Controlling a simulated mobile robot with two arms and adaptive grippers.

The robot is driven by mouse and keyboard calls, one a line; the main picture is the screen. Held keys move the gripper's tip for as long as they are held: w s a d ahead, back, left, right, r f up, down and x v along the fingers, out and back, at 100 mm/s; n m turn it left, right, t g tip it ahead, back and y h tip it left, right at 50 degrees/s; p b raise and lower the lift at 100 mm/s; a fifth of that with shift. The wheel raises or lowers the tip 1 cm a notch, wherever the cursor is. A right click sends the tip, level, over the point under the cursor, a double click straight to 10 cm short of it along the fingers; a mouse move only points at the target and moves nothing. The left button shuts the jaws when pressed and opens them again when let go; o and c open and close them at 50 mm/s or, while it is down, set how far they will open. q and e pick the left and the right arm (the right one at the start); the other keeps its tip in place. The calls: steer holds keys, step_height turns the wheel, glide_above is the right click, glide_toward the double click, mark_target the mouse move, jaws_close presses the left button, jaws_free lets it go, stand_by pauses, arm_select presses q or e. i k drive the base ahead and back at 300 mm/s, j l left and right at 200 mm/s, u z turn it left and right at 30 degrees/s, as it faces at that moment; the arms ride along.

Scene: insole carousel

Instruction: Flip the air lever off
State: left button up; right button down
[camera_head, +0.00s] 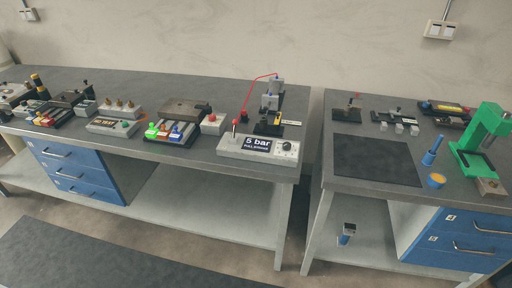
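A light grey box (225,147) labelled "5 bar" stands at the front right of the left bench. A small upright lever (234,131) rises from its top left. A dark round dial (286,146) sits at its right end. A thin red hose (243,98) runs from near the lever up to a grey unit (272,101) behind. The lever is too small to tell its exact setting. Neither of my grippers shows in this view.
Left of the box stand a block with a red button (211,123) and a fixture with coloured knobs (171,132). A gap separates the two benches. The right bench has a dark mat (376,160), a green press (485,140) and a blue bottle (432,152).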

mark_target(235, 122)
steer(key=i+j, duration=0.2)
steer(key=j, duration=0.2)
steer(key=i+j, duration=0.25)
steer(key=j, duration=0.15)
steer(key=i+j, duration=0.2)
steer(key=j, duration=0.15)
steer(key=i+j, duration=0.2)
steer(key=j, duration=0.2)
steer(key=i+j, duration=0.25)
steer(key=j, duration=0.15)
steer(key=i+j, duration=0.2)
steer(key=j, duration=0.2)
steer(key=i+j, duration=0.2)
steer(key=j, duration=0.15)
